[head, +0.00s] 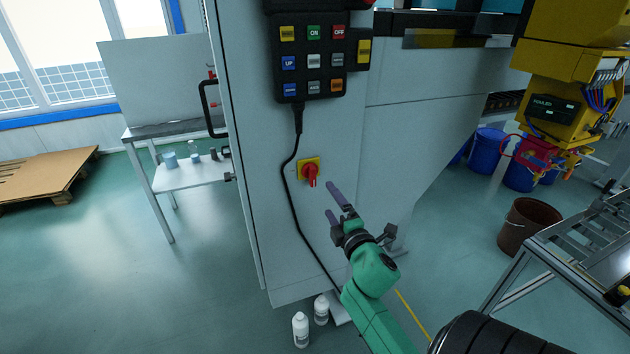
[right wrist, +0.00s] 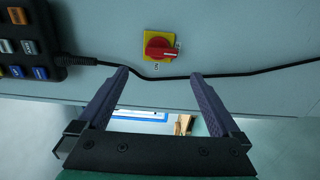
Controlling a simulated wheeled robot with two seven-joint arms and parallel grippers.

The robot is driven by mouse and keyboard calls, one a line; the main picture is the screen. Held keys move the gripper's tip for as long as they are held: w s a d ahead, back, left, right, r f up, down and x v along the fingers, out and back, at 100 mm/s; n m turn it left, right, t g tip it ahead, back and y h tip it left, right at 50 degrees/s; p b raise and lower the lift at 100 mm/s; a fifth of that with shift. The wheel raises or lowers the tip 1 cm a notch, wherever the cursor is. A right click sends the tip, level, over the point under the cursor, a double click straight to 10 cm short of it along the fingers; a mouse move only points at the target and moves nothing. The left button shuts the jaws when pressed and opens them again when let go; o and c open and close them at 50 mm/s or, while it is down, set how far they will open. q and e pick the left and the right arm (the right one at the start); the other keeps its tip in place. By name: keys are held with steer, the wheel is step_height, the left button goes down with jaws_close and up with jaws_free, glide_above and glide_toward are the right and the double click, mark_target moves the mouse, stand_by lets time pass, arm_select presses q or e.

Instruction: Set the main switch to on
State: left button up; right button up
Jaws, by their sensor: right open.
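The main switch is a red rotary knob (head: 311,173) on a yellow square plate, mounted on the front of the grey cabinet (head: 262,225). In the head view its handle points down. It also shows in the right wrist view (right wrist: 161,47), where the handle points to the right and small marks sit at the plate's edges. My right gripper (head: 331,200) is open, with its two purple fingers just to the lower right of the switch. In the right wrist view the fingertips (right wrist: 160,73) are apart and empty, with the switch beyond and between them. My left gripper is not in view.
A black button pendant (head: 312,75) hangs above the switch. Its black cable (head: 287,190) runs down beside the switch. Two white bottles (head: 301,330) stand on the floor by the cabinet. A yellow machine (head: 570,90) and a metal-framed table (head: 590,260) are at right.

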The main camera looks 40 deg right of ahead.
mark_target(312, 177)
steer(key=x, duration=1.2)
steer(key=shift+f, duration=0.1)
steer(key=c, duration=1.2)
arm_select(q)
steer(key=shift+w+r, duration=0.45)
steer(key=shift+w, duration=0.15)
arm_select(e)
steer(key=shift+o, duration=0.2)
